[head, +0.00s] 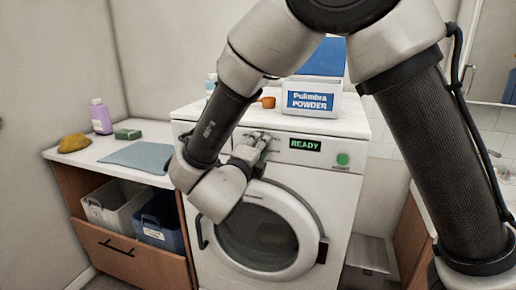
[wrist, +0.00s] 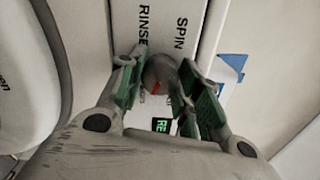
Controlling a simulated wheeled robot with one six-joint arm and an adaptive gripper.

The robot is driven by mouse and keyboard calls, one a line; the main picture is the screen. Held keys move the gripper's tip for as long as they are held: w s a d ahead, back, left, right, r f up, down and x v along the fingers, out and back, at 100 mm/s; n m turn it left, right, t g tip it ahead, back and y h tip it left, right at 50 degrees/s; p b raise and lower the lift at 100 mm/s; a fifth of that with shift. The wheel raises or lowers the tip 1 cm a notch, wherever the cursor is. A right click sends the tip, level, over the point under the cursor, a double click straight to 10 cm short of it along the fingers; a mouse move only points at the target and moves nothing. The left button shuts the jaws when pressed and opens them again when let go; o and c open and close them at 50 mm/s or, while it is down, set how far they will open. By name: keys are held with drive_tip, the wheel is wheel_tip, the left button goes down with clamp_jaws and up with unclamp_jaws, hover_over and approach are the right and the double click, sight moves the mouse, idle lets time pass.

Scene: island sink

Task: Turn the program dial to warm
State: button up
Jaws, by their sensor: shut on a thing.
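The washing machine (head: 184,160) stands in the middle of the head view, with its program dial on the upper front panel. My gripper (head: 258,142) is at that panel and hides most of the dial there. In the wrist view the grey dial (wrist: 160,70) has a red mark and sits between the green-padded fingers of my gripper (wrist: 163,82), which is shut on it. The labels RINSE (wrist: 143,32) and SPIN (wrist: 180,32) show near the dial. I cannot see a warm label, and I cannot tell which setting the red mark points to.
A green READY display (head: 305,145) and a green start button (head: 343,159) lie right of the dial. The round door (head: 312,210) is shut below. A counter (head: 85,158) is at left.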

drive_tip(key=shift+f+m, duration=0.1)
drive_tip(key=shift+m, duration=0.5)
drive_tip(key=o, duration=1)
drive_tip(key=shift+o, duration=0.2)
drive_tip(key=v, duration=1.2)
